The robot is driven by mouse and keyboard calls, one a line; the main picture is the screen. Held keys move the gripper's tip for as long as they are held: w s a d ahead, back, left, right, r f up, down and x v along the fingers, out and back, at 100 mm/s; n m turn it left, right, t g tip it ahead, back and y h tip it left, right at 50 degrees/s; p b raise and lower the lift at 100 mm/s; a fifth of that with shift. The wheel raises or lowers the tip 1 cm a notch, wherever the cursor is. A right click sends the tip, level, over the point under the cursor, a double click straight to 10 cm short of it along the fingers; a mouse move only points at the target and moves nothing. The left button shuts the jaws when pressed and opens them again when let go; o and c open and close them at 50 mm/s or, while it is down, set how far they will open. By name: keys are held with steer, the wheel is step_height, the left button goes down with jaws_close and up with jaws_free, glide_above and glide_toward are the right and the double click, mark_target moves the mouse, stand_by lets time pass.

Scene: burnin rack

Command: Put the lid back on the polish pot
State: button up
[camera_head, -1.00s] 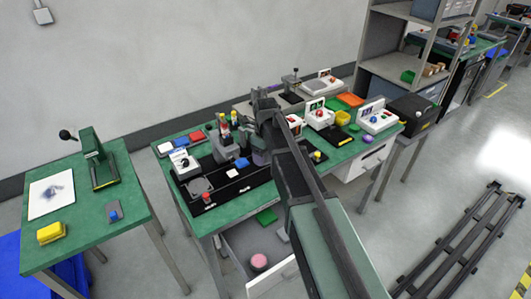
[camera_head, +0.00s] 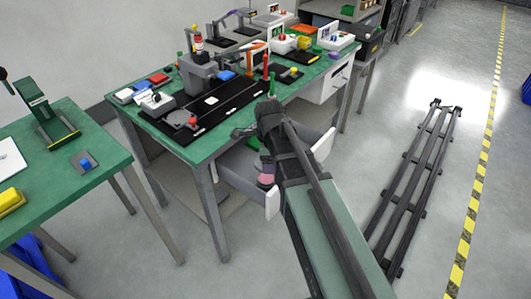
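A round pink-topped thing (camera_head: 266,180), which looks like the polish pot, is in the open drawer under the green bench. A darker purple patch shows just behind its top; I cannot tell whether this is the lid. My gripper (camera_head: 242,132) is above the drawer, behind and left of the pot in the picture, near the bench's front edge. It is small and partly hidden by my wrist. I cannot tell whether its fingers are open or holding anything.
The open drawer (camera_head: 272,204) juts out from the green bench (camera_head: 205,148). The bench carries a black tray (camera_head: 218,114), a grey fixture (camera_head: 200,75) and several small devices. A second green table (camera_head: 85,190) stands left. A dark rail frame (camera_head: 410,175) lies on the floor at right.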

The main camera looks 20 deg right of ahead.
mark_target(269, 178)
steer(key=shift+w+d, duration=0.1)
steer(key=shift+f, duration=0.25)
step_height(269, 178, down, 6)
steer(key=b, duration=0.6)
steer(key=shift+r, duration=0.1)
steer(key=shift+f, duration=0.2)
stand_by(1.1)
steer(key=o, duration=0.9)
